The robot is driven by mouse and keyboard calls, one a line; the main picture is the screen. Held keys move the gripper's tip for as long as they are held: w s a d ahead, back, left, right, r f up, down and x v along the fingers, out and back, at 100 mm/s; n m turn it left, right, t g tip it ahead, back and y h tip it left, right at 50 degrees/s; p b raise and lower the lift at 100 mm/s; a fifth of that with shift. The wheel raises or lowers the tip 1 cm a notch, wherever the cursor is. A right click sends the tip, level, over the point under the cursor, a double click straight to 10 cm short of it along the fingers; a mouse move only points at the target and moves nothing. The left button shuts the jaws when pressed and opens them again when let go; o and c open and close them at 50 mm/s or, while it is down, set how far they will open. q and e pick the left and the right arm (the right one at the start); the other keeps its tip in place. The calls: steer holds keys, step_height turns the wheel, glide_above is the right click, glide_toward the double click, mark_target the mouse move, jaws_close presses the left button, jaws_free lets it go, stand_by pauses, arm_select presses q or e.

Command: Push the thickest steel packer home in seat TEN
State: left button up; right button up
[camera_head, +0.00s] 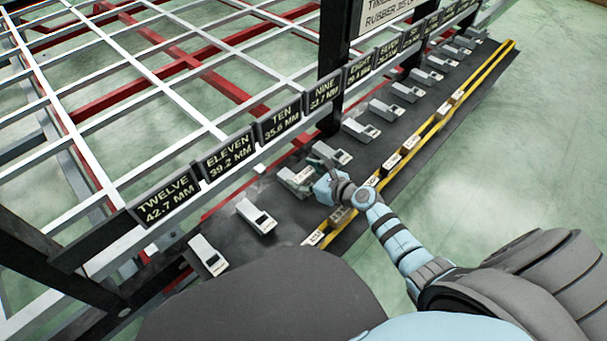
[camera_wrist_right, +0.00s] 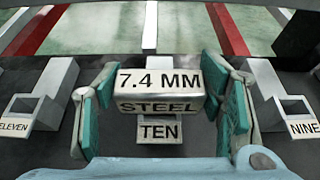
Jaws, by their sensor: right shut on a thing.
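My right gripper (camera_head: 318,183) reaches in over the dark shelf, at the seat between those of ELEVEN and NINE. In the right wrist view, it (camera_wrist_right: 160,100) is shut on a steel packer (camera_wrist_right: 158,80) marked "7.4 MM" and "STEEL". Seat TEN (camera_wrist_right: 160,131) shows its label directly below the packer in that view. The packer lines up with the seat, but its back end and its depth in the seat are hidden. The TEN plate (camera_head: 280,122) on the rail reads 35.6 MM. My left gripper is not in view.
Seat ELEVEN (camera_head: 257,219) and seat NINE (camera_head: 333,153) flank the gripper, with similar seats along the shelf. Labelled blocks stand along the yellow-edged strip (camera_head: 436,125) at the shelf's front. A dark post (camera_head: 332,60) rises behind NINE.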

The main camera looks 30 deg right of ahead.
steer(key=shift+f+b, duration=0.55)
steer(key=shift+f, duration=0.1)
steer(key=o, duration=1.5)
steer(key=shift+r, duration=0.1)
steer(key=shift+o, duration=0.2)
